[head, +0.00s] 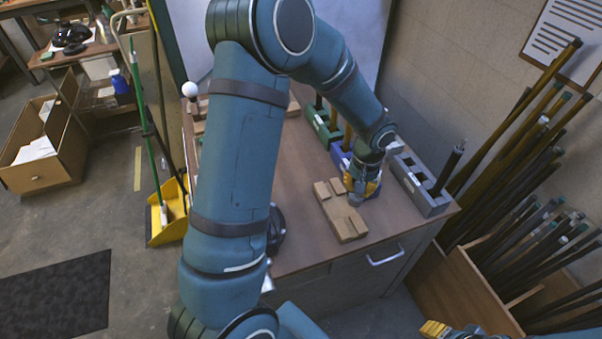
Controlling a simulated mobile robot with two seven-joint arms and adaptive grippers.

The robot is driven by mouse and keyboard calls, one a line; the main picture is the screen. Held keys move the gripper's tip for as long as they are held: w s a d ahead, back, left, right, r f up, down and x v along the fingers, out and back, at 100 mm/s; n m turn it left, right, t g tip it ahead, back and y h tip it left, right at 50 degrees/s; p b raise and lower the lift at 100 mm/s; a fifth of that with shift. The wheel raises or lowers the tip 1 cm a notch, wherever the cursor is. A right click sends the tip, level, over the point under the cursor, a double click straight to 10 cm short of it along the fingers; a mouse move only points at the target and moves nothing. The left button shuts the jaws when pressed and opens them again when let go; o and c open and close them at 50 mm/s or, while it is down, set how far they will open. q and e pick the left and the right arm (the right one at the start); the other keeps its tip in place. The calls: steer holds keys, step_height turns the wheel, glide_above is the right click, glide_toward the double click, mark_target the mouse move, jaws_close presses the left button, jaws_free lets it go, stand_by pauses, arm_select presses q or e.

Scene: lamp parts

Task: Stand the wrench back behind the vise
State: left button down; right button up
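I cannot make out a wrench or a vise in the head view; my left arm covers much of the bench (306,240). My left gripper (359,190), with yellow finger pads, points down at the bench's right part. It is beside the right edge of a light wooden block fixture (341,212) and in front of a blue bin (338,155). Whether its fingers hold anything is too small to tell. My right gripper (435,329) shows only as yellow fingertips at the bottom edge, away from the bench.
A dark round object (276,228) is partly behind my arm. A crate of poles (470,290) stands at right. A yellow dustpan (168,215) is at left.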

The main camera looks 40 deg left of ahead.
arm_select(q)
steer(key=w+a+r+n+b, duration=0.2)
steer(key=a+n, duration=0.2)
steer(key=a, duration=0.7)
steer(key=w+a+r+n+b, duration=0.1)
steer(key=w+a+n+b, duration=0.15)
steer(key=a, duration=0.75)
steer(key=shift+n, duration=0.45)
steer(key=f, duration=0.3)
steer(key=f+b, duration=0.1)
steer(key=f, duration=0.5)
steer(key=shift+s+a+f, duration=0.15)
steer(key=shift+s+f, duration=0.1)
steer(key=shift+s, duration=0.15)
arm_select(e)
step_height(320, 180, down, 7)
steer(key=s, duration=0.1)
steer(key=shift+a, duration=0.45)
arm_select(q)
steer(key=shift+f+b, duration=0.1)
steer(key=shift+b, duration=0.25)
steer(key=c, duration=1.1)
jaws_free()
steer(key=shift+c, duration=0.2)
step_height(320, 180, up, 12)
steer(key=p, duration=0.2)
arm_select(e)
steer(key=shift+s+r, duration=0.25)
steer(key=shift+r, duration=1)
